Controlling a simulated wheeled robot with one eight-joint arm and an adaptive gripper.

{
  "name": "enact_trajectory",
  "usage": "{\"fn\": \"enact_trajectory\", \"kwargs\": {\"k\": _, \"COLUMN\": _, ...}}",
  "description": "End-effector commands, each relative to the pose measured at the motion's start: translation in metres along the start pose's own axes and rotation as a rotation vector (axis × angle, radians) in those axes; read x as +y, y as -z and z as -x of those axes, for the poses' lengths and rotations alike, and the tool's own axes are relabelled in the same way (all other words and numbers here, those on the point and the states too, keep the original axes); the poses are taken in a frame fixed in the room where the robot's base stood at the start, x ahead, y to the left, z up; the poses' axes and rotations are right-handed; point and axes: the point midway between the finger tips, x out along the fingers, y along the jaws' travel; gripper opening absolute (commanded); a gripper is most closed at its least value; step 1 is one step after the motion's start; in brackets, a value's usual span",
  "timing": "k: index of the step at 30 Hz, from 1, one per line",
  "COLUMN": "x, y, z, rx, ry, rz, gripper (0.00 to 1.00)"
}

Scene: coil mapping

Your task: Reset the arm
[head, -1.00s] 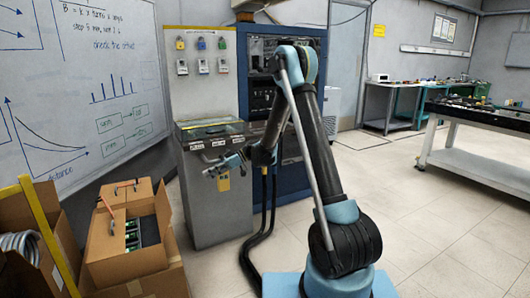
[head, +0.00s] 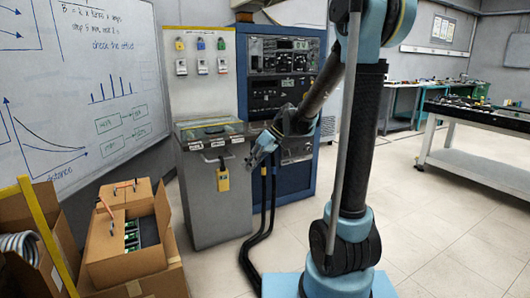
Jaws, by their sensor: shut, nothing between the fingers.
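My arm (head: 368,130) rises nearly upright at the right of centre, and its top runs out of the frame. Its forearm slants down to the left from there. My gripper (head: 253,158) is at the forearm's end, pointing down and left, in front of the blue rack and near the grey cabinet's right edge in the picture. Its fingers are shut and hold nothing. They are small in this view.
A grey cabinet (head: 212,215) with a yellow padlock (head: 223,179) stands left of my gripper, beside a blue equipment rack (head: 292,183). Open cardboard boxes (head: 125,262) sit at the lower left. A workbench (head: 480,155) stands right; floor between is clear.

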Motion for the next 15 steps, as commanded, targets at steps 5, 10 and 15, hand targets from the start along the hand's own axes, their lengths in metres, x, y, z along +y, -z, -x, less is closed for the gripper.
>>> {"fn": "enact_trajectory", "kwargs": {"k": 5, "x": -0.011, "y": -0.039, "z": 0.024, "rx": -0.033, "ry": -0.083, "rz": -0.104, "gripper": 0.0}}
{"fn": "enact_trajectory", "kwargs": {"k": 10, "x": -0.02, "y": -0.078, "z": 0.043, "rx": -0.061, "ry": -0.166, "rz": -0.203, "gripper": 0.0}}
{"fn": "enact_trajectory", "kwargs": {"k": 15, "x": -0.028, "y": -0.117, "z": 0.058, "rx": -0.082, "ry": -0.251, "rz": -0.302, "gripper": 0.0}}
